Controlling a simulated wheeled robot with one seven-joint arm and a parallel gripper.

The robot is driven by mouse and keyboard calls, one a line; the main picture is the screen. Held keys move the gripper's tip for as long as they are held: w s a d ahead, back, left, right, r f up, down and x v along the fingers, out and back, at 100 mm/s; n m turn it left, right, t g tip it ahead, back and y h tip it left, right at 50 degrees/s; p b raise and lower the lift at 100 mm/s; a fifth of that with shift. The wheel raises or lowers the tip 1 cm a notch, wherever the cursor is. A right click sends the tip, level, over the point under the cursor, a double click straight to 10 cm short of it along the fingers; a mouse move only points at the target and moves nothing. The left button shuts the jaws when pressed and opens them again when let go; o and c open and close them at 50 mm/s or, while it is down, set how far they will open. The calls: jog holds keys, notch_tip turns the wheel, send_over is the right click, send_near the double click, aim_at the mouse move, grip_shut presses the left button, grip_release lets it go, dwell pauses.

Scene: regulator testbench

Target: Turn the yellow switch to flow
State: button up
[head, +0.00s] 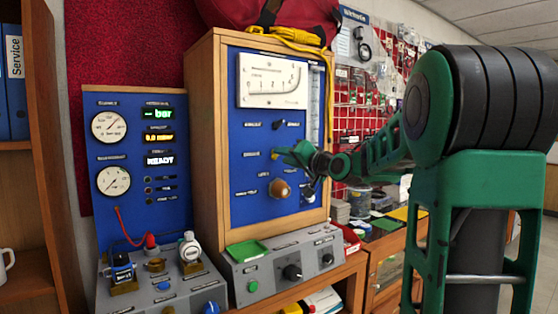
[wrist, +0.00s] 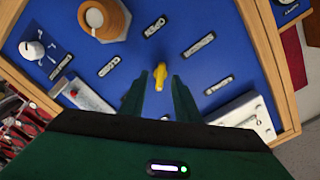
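The yellow switch (wrist: 160,76) is on the blue panel (wrist: 215,62), in the middle of the wrist view. It is a small elongated knob, and its long axis runs nearly up and down in that view. My gripper (wrist: 160,75) is open, with one green finger on each side of the switch and a gap showing on both sides. In the head view my gripper (head: 283,153) reaches the panel from the right, and only a small bit of the yellow switch (head: 274,156) shows beside the fingertips.
An orange-brown round knob (head: 280,188) sits just below my gripper, and a dark switch (head: 279,125) above it. A white analog meter (head: 272,80) is at the panel's top. A wooden frame (head: 207,130) edges the panel. A grey control box (head: 285,262) stands below.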

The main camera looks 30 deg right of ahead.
jog(key=s, duration=0.8)
jog(key=shift+s+d, duration=0.15)
jog(key=shift+f, duration=0.15)
jog(key=s+a+f+n+g, duration=0.1)
jog(key=s+a+f+g, duration=0.15)
jog(key=f, duration=0.45)
jog(key=s+a+f+n+g, duration=0.1)
jog(key=s+f+g, duration=0.15)
jog(key=f, duration=0.35)
jog(key=s+a+f+g, duration=0.2)
jog(key=s+f+g, duration=0.4)
jog(key=s, duration=0.9)
jog(key=s+a+f+g, duration=0.2)
jog(key=s+f+g, duration=0.5)
jog(key=s+f, duration=0.5)
jog(key=s, duration=0.3)
jog(key=shift+a+f, duration=0.35)
jog(key=shift+a, duration=0.05)
